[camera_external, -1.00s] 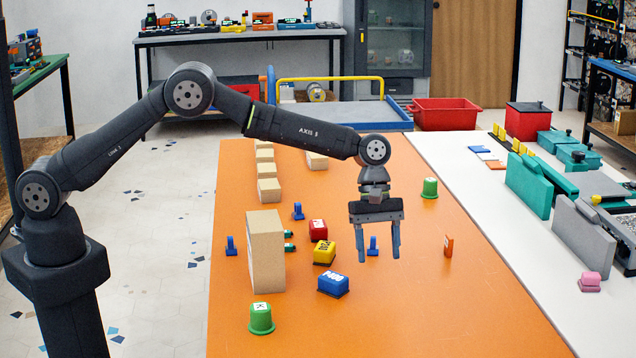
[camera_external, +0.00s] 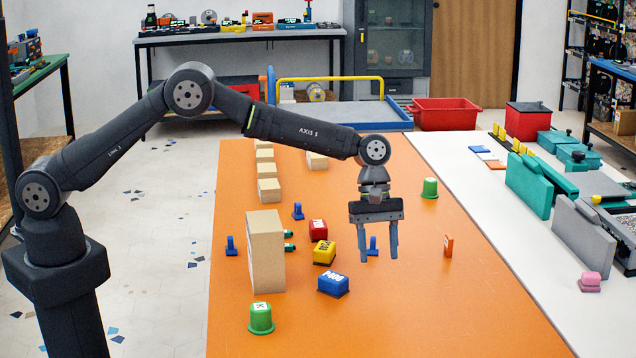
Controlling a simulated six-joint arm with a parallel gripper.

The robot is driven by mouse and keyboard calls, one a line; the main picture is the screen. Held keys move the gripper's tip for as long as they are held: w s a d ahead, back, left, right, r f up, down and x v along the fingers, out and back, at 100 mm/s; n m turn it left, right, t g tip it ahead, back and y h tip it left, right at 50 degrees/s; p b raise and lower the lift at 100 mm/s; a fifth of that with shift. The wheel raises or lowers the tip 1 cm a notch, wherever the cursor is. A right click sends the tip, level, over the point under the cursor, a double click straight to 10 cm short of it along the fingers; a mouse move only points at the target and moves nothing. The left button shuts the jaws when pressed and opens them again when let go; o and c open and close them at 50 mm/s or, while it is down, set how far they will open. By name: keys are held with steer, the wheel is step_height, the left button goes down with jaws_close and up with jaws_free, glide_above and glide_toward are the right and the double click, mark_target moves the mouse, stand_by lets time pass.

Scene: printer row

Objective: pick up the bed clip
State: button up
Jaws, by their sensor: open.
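No object is plainly labelled as the bed clip. Small blue upright pieces with a foot look most like clips: one on the left (camera_external: 231,247), one further back (camera_external: 298,212), and one by my fingers (camera_external: 373,246). My gripper (camera_external: 378,257) points down over the orange mat (camera_external: 420,310), its two blue fingers apart with nothing held between them. The third blue piece shows between the fingers and is partly covered by the left one; I cannot tell how far behind them it is.
Red (camera_external: 318,230), yellow (camera_external: 324,253) and blue (camera_external: 333,285) blocks lie left of my gripper. Green caps stand in front (camera_external: 261,318) and behind (camera_external: 430,188). An orange piece (camera_external: 448,246) stands right, with clear mat around it.

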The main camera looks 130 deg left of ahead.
steer(key=shift+s+a+r, duration=0.1)
steer(key=shift+s+r, duration=0.15)
steer(key=shift+s, duration=0.05)
steer(key=s+r, duration=0.4)
steer(key=s, duration=0.3)
step_height(320, 180, up, 6)
steer(key=g+y, duration=0.3)
glide_above(230, 237)
steer(key=f, duration=1.1)
steer(key=shift+s+a, duration=0.15)
steer(key=shift+s, duration=0.15)
steer(key=shift+w+f, duration=0.2)
steer(key=shift+f, duration=2.65)
